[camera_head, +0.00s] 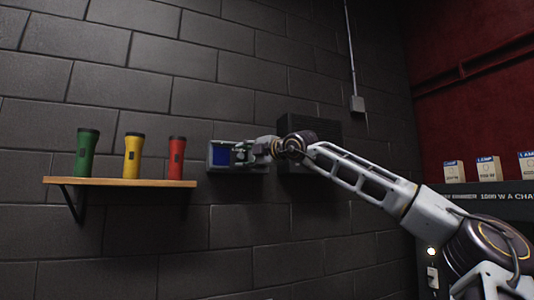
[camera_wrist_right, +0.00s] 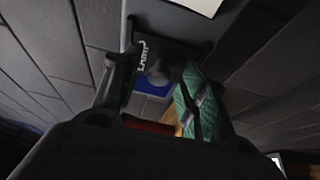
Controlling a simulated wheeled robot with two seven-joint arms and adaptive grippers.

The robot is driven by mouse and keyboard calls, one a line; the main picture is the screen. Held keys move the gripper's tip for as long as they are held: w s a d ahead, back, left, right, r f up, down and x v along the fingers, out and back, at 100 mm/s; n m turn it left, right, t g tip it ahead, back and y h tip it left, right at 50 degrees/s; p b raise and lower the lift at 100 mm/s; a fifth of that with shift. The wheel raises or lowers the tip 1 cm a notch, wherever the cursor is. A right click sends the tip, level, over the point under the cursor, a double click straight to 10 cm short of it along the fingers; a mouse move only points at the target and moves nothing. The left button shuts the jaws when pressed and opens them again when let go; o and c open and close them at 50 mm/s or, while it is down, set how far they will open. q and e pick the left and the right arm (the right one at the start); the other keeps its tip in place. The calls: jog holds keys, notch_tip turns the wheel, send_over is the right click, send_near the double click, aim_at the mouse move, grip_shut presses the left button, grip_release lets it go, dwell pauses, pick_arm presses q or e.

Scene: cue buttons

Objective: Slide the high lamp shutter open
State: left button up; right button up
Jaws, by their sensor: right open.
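The lamp shutter box (camera_head: 214,167) is a small grey frame on the brick wall, with a blue face (camera_head: 219,155) at its left part. My right gripper (camera_head: 243,153) is at the box's right part and hides much of it. In the right wrist view, the open right gripper (camera_wrist_right: 160,64) has a finger on each side of a dark knob (camera_wrist_right: 157,74). A "LAMP" label (camera_wrist_right: 143,52) and a strip of blue (camera_wrist_right: 156,88) show near the knob. I cannot tell whether the fingers touch the knob. My left gripper is not in view.
A wooden shelf (camera_head: 110,182) left of the box holds a green (camera_head: 86,155), a yellow (camera_head: 133,155) and a red flashlight (camera_head: 176,158). A dark panel (camera_head: 325,130) is on the wall behind my right arm. Lamp cartons (camera_head: 489,168) stand at right.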

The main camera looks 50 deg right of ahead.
jog(key=s+a, duration=0.1)
jog(key=s, duration=1)
dwell(1.1)
jog(key=shift+s, duration=0.15)
dwell(0.3)
jog(key=shift+a+f, duration=0.1)
